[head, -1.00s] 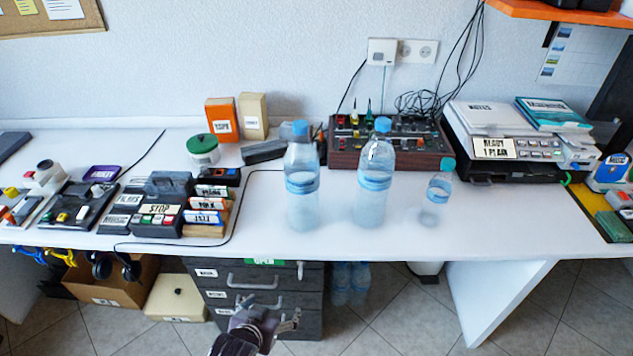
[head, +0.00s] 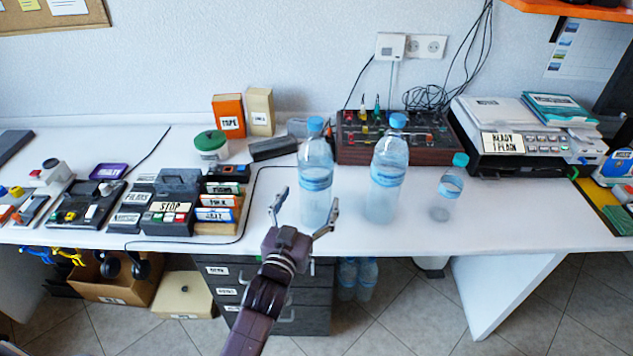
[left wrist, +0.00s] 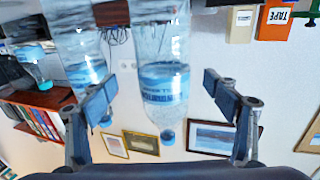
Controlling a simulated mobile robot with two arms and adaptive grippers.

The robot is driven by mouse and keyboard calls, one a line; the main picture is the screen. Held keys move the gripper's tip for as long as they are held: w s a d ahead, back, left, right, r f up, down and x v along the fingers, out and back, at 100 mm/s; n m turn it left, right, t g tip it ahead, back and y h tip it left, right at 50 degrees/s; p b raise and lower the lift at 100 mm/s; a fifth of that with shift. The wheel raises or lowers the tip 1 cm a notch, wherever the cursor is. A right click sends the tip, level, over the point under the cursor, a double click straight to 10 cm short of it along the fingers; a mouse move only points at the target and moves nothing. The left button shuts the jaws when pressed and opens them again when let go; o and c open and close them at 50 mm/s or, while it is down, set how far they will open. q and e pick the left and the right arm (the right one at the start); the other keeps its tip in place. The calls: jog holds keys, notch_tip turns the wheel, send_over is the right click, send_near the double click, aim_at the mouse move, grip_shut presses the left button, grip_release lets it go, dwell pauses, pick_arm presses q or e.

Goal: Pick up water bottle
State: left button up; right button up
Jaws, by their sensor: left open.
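My left gripper (head: 308,203) is open and empty, in front of the large left bottle at the desk's front edge. In the left wrist view, a large bottle (left wrist: 162,85) shows between the open fingers (left wrist: 158,98), upside down in the picture. I cannot tell whether the fingers touch it. My right gripper is not in view.
A dark mixer-like device (head: 350,155) stands behind the bottles, and a printer (head: 510,155) stands at the right. Card holders (head: 222,205) and a black device (head: 170,200) lie left of the bottles. Drawers (head: 310,320) stand below. The desk right of the small bottle is clear.

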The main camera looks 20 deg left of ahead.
pick_arm(q)
jog(key=w, duration=0.5)
jog(key=w+p, duration=0.1)
jog(key=w, duration=0.1)
jog(key=shift+w+a, duration=0.15)
jog(key=shift+a, duration=0.1)
jog(key=c, duration=2)
jog(key=shift+w+r, duration=0.1)
jog(key=shift+r, duration=0.3)
jog(key=shift+c, duration=1.1)
